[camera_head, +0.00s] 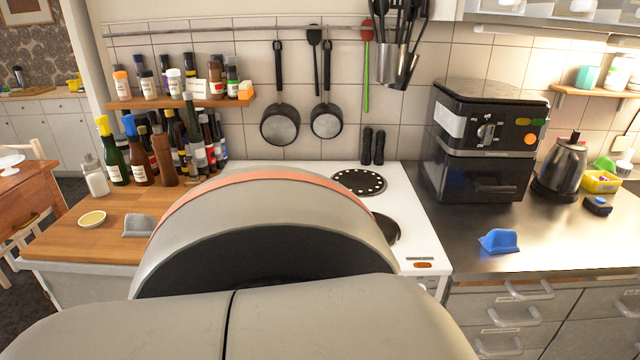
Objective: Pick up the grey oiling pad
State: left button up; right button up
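A small grey pad (138,226) with an upright grip lies on the wooden counter at the left, close to the counter's front edge. Its right end is next to the outline of a large grey rounded part of mine that fills the lower middle of the view. Neither of my grippers shows in the head view, so I cannot see what they hold or where they are.
A yellow round dish (92,219) and a white bottle (95,176) stand near the grey pad, with several dark bottles (163,160) behind. A similar blue pad (499,241) lies on the steel counter (570,240). The white stove (412,215) is partly hidden behind my body.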

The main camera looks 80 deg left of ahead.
aim_at(135, 225)
jog(key=k+j+u, duration=0.1)
jog(key=u, duration=3.55)
jog(key=z, duration=1.2)
jog(key=j+z, duration=0.1)
jog(key=j, duration=0.25)
jog(key=k+j+z, duration=0.1)
jog(key=j, duration=0.2)
jog(key=k+j+z, duration=0.1)
jog(key=j, duration=0.25)
